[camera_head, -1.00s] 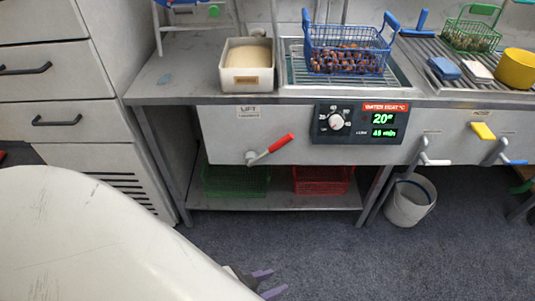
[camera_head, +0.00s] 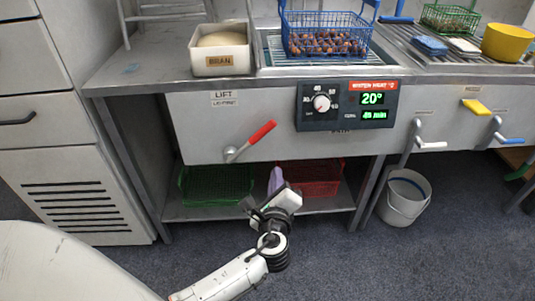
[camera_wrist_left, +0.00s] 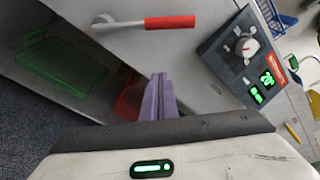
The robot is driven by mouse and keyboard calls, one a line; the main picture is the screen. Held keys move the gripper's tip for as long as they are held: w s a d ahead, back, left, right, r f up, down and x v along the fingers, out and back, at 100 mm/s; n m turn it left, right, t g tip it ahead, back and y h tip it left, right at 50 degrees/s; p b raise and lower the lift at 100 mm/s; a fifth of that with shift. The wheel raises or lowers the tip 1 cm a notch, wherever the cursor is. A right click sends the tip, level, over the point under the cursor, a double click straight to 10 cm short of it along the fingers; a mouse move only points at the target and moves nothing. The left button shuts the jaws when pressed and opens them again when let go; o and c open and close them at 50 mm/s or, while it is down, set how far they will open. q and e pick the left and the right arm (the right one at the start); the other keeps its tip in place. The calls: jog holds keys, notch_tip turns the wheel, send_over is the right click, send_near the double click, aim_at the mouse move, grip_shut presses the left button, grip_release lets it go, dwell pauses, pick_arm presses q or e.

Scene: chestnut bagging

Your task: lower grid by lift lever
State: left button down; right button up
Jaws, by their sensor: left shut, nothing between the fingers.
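The lift lever (camera_head: 251,141) with a red grip sits on the front panel under the LIFT label (camera_head: 224,97), its grip tilted up to the right. It also shows in the left wrist view (camera_wrist_left: 150,23). The blue wire basket (camera_head: 327,36) of chestnuts sits on the grid (camera_head: 272,62) over the bath. My left gripper (camera_head: 274,182) is below the lever, apart from it, with its purple fingers together and empty. The fingers also show in the left wrist view (camera_wrist_left: 158,98). My right gripper is not in view.
A green basket (camera_head: 216,186) and a red basket (camera_head: 318,178) stand on the lower shelf (camera_head: 190,212). The control panel (camera_head: 347,105) is right of the lever. A bran box (camera_head: 220,50) stands on the table. A white bucket (camera_head: 404,200) stands on the floor.

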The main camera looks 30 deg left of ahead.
aim_at(250, 140)
pick_arm(q)
jog(key=shift+w+a+r+m+t+y, duration=0.2)
jog(key=shift+w+r+m, duration=0.1)
jog(key=shift+r, duration=0.15)
jog(key=shift+w+a+r+m+t+y, duration=0.1)
jog(key=shift+w+r+m+t+y, duration=0.15)
jog(key=shift+r, duration=0.2)
jog(key=w+a+r+b, duration=0.1)
jog(key=w+a, duration=0.5)
jog(key=shift+a+r, duration=0.35)
jog(key=shift+a, duration=0.05)
jog(key=shift+w, duration=0.1)
